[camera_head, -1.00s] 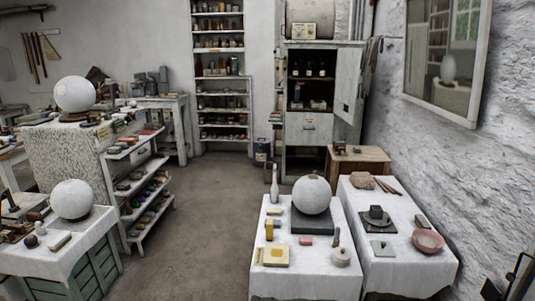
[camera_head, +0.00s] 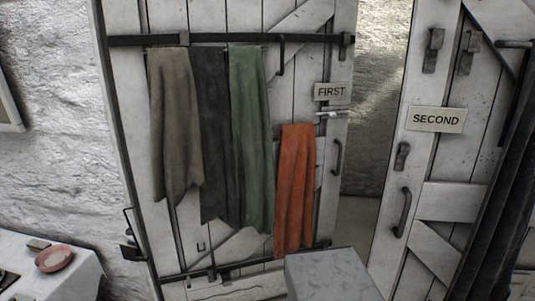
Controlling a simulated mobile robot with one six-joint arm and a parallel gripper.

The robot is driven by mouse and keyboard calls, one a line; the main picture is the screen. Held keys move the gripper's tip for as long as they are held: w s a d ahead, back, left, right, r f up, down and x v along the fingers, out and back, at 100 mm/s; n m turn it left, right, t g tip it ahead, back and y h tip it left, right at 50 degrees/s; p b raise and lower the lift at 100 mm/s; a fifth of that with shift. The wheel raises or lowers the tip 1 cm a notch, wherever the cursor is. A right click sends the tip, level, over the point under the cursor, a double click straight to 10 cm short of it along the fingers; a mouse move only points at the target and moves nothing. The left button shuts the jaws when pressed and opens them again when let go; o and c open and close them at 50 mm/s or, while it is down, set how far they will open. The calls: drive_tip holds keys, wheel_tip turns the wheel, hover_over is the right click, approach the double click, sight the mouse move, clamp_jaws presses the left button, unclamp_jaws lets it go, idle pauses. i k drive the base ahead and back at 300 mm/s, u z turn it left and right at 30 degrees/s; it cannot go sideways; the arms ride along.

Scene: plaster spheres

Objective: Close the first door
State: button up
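The first door (camera_head: 305,180) is white planked wood with a sign reading FIRST (camera_head: 331,91). It stands ajar, with a gap at its right edge through which a lit wall shows. A dark pull handle (camera_head: 337,157) and a small bolt (camera_head: 333,113) are near that edge. Brown, dark grey, green and orange cloths (camera_head: 250,135) hang on its front. The second door (camera_head: 450,190), with a sign reading SECOND (camera_head: 436,119), is to the right of the gap and has its own dark handle (camera_head: 402,212). My gripper is not in view.
A grey box-like block (camera_head: 330,275) is at the bottom centre, in front of the first door. Dark cloth (camera_head: 500,200) hangs at the far right.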

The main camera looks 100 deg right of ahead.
sight(231, 156)
drive_tip(key=z, duration=4.6)
drive_tip(key=i, duration=0.1)
drive_tip(key=u, duration=3.3)
drive_tip(key=k, duration=0.2)
drive_tip(key=z, duration=1.9)
drive_tip(key=i, duration=0.6)
drive_tip(key=u, duration=0.05)
drive_tip(key=k, duration=0.15)
drive_tip(key=z, duration=0.2)
